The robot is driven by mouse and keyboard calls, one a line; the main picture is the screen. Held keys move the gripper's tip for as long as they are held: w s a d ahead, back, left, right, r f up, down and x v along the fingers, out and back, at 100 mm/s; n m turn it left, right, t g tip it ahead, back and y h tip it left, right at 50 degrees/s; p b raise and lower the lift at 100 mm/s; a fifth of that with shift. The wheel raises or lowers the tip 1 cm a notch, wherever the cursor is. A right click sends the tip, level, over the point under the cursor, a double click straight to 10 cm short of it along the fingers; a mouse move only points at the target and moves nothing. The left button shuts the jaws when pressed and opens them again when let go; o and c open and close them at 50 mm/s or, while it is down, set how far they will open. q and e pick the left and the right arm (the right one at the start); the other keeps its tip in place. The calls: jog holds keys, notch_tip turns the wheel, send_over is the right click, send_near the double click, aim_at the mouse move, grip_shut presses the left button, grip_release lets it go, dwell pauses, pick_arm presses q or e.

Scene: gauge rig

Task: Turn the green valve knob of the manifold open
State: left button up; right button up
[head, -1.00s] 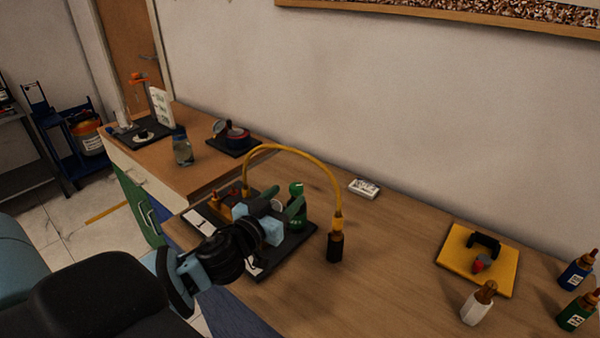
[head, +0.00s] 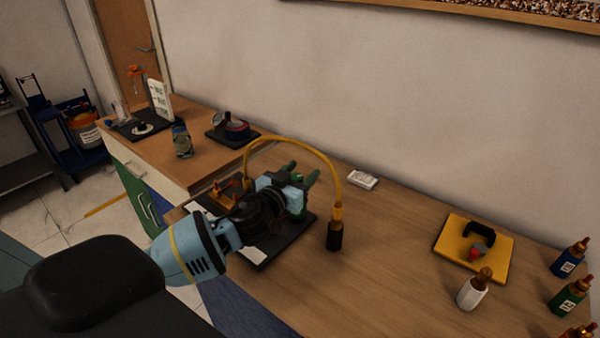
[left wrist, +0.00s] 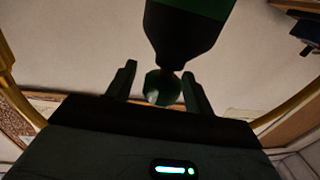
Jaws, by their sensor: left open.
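The manifold stands on a black base plate (head: 285,245) on the wooden bench, with a yellow hose (head: 300,143) arching over it. My left gripper (head: 300,174) is at the manifold, its two dark green fingers apart, and hides much of it. Some green of the manifold part (head: 299,212) shows just below the gripper. In the left wrist view, a small round green piece, apparently the knob (left wrist: 163,87), lies between the open fingers, with gaps showing beside it. A larger dark green and black body (left wrist: 185,25) is above it. My right gripper is not in view.
The hose's black end (head: 334,236) stands on the bench right of the manifold. A small white box (head: 362,180) lies behind. A yellow plate (head: 492,247), a white bottle (head: 472,292) and several coloured bottles are at the right. The bench middle is clear.

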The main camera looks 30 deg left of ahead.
pick_arm(q)
jog(key=shift+c, duration=0.5)
jog(key=c, duration=0.9)
jog(key=shift+o, duration=0.2)
